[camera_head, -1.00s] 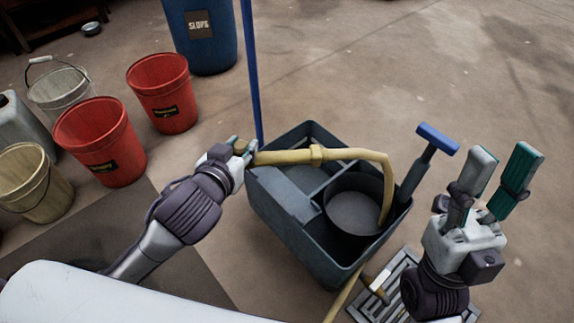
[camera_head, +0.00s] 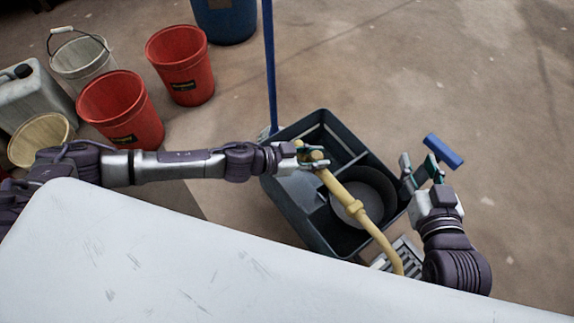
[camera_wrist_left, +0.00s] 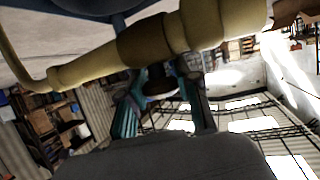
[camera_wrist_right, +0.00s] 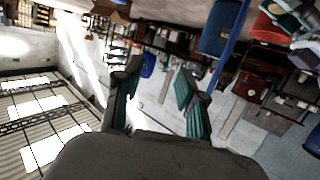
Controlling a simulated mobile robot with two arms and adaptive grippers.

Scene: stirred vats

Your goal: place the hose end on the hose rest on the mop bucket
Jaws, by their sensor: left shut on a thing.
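The yellow hose (camera_head: 357,207) runs from my left gripper down across the mop bucket and over its near side. My left gripper (camera_head: 318,157) is shut on the hose near its end, above the bucket; the hose fills the top of the left wrist view (camera_wrist_left: 170,38). The dark grey mop bucket (camera_head: 292,205) stands on the floor, with a round wringer basin (camera_head: 365,190) inside. I cannot make out the hose rest for certain. My right gripper (camera_head: 418,172) is open and empty beside the bucket's right side, near a blue-topped handle (camera_head: 443,150); its spread fingers show in the right wrist view (camera_wrist_right: 155,95).
A blue pole (camera_head: 269,70) rises at the bucket's far left corner. Red buckets (camera_head: 180,65), a pale pail (camera_head: 84,62) and a grey jerrycan (camera_head: 35,95) stand at the left. A blue drum (camera_head: 226,20) is behind. A floor grate (camera_head: 405,257) lies at the near right. Floor to the right is clear.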

